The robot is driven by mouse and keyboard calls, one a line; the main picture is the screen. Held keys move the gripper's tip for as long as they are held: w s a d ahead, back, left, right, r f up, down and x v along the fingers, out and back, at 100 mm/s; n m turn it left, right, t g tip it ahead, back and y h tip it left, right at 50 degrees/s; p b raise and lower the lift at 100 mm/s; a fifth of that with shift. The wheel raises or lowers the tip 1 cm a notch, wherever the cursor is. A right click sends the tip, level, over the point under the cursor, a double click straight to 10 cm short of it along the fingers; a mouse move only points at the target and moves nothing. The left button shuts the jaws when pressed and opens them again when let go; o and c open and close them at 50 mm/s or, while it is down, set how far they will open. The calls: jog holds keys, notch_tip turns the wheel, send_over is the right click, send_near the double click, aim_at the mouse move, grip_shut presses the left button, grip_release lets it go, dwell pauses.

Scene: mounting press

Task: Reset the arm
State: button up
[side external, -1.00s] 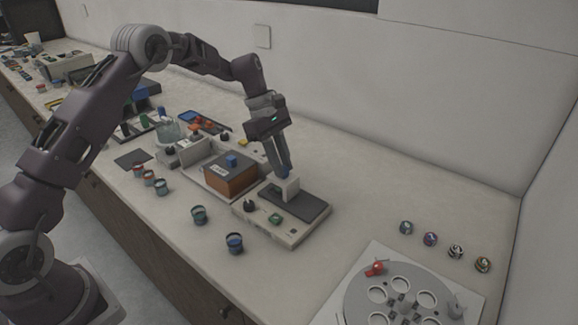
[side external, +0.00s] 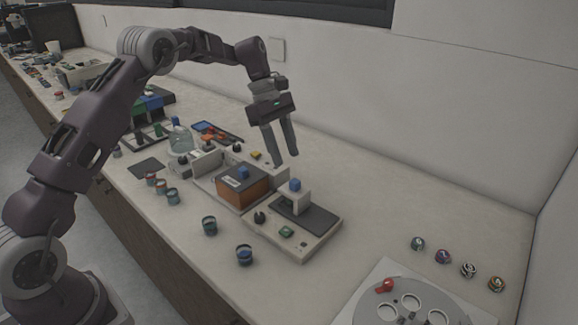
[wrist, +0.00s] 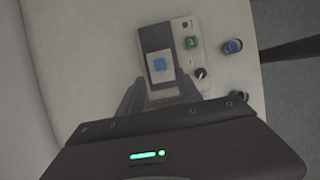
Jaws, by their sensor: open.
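My gripper (side external: 281,160) is open and empty in the side external view, with its two fingers pointing down. It hangs above and a little behind a small press with a white block (side external: 294,201) topped by a blue knob (side external: 294,184). The press base (side external: 305,243) is pale, with a dark plate, a black dial and a green button. In the wrist view the blue knob (wrist: 159,64) shows just beyond the fingertips (wrist: 160,85), apart from them. The rest of my arm reaches in from the left, bent over the bench.
Several small jars, such as one with blue contents (side external: 244,255), line the bench front. A round plate with holes (side external: 405,310) and several patterned balls lie at right. Bench between is clear.

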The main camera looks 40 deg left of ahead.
jog(key=shift+a+r, duration=0.1)
jog(key=shift+r, duration=0.15)
jog(key=shift+r, duration=0.1)
jog(key=s+d+r+m+t+y, duration=0.1)
jog(key=s+d+r+m, duration=0.1)
jog(key=s+r+m, duration=0.35)
jog(key=s+d+r+m+t+y, duration=0.1)
jog(key=s+d+r+m, duration=0.15)
jog(key=s+r, duration=0.55)
jog(key=s+d+f+m+t+y, duration=0.1)
jog(key=s+m, duration=0.9)
jog(key=s, duration=1.3)
jog(key=f+t+y, duration=0.1)
jog(key=t, duration=0.1)
jog(key=shift+s+d+f+t, duration=0.2)
jog(key=shift+f+t, duration=0.1)
jog(key=shift+o, duration=0.6)
